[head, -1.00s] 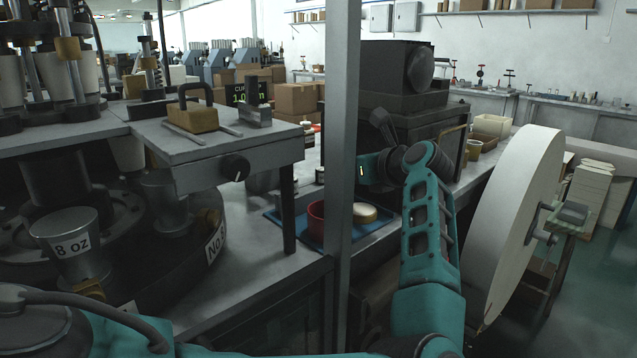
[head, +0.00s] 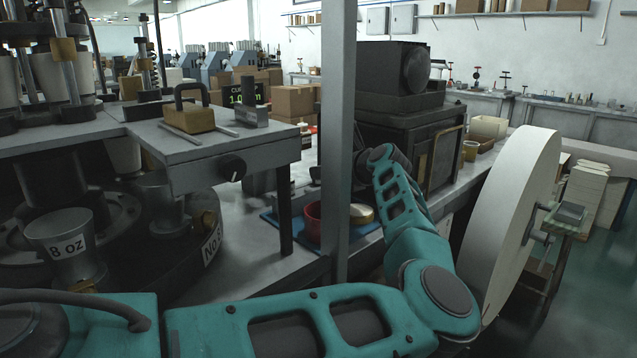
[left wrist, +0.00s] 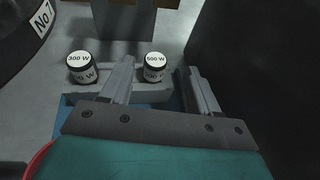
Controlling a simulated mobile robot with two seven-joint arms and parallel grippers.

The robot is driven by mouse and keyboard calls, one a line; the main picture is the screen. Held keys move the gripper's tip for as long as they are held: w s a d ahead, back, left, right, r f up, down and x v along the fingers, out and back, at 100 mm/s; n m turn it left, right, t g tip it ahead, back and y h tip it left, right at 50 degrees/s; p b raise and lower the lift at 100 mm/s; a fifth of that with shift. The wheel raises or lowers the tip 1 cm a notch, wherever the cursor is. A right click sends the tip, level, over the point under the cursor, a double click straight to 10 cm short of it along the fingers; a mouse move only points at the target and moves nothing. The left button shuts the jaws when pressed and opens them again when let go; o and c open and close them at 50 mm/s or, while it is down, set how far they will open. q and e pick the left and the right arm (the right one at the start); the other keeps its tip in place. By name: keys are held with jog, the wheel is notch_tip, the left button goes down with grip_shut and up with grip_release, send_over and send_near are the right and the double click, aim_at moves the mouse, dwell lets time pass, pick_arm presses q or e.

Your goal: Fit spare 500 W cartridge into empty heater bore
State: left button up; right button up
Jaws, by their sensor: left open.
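In the left wrist view, the 500 W cartridge (left wrist: 155,64) has a white-labelled, dark-rimmed top and stands upright in a pale grey holder (left wrist: 100,88). A 300 W cartridge (left wrist: 81,68) stands to its left in the same holder. My left gripper (left wrist: 160,72) is open, its fingers on either side of the 500 W cartridge; I cannot tell whether they touch it. In the head view the gripper itself is hidden, with its arm ending near the grey post. I cannot make out the empty heater bore in either view. My right gripper is not in view.
A grey upright post (head: 340,130) stands close to my arm. A dark oven (head: 425,145) and a large white roll (head: 515,220) are on the right. The turret with 8 oz cups (head: 66,240) is left.

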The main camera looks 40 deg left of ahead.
aim_at(318, 185)
pick_arm(q)
jog(key=x, duration=0.5)
jog(key=shift+s, duration=0.25)
jog(key=c, duration=1)
jog(key=shift+c, duration=0.4)
jog(key=shift+r, duration=0.1)
